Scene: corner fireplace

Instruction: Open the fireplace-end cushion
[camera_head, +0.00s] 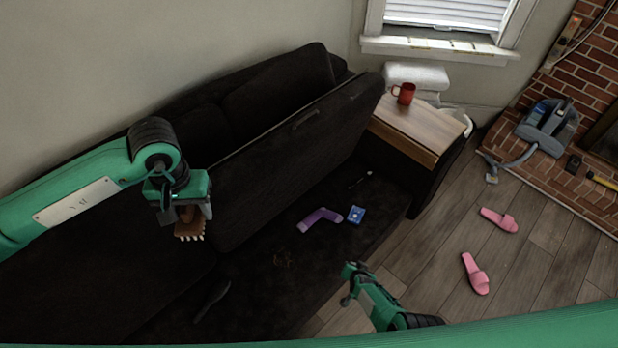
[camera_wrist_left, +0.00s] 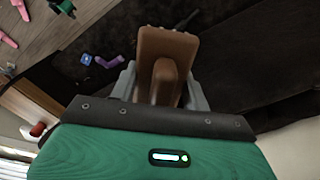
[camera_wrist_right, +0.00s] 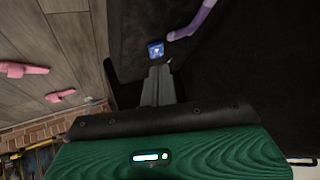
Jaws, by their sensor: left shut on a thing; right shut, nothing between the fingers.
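The fireplace-end cushion (camera_head: 295,145) is a dark sofa seat panel, tilted up on its edge against the backrest, with a strap handle near its top edge. Below it the dark storage space (camera_head: 330,255) lies exposed. My left gripper (camera_head: 188,212) is shut on a brown brush with white bristles (camera_head: 189,230), held beside the cushion's left end; the brush's brown handle fills the middle of the left wrist view (camera_wrist_left: 165,65). My right gripper (camera_head: 350,272) is shut and empty over the front edge of the storage space. It also shows in the right wrist view (camera_wrist_right: 158,70).
A purple sock (camera_head: 320,219), a blue pack (camera_head: 356,214) and a dark shoe-like item (camera_head: 212,298) lie in the storage space. A red mug (camera_head: 404,93) stands on the wooden armrest top (camera_head: 420,128).

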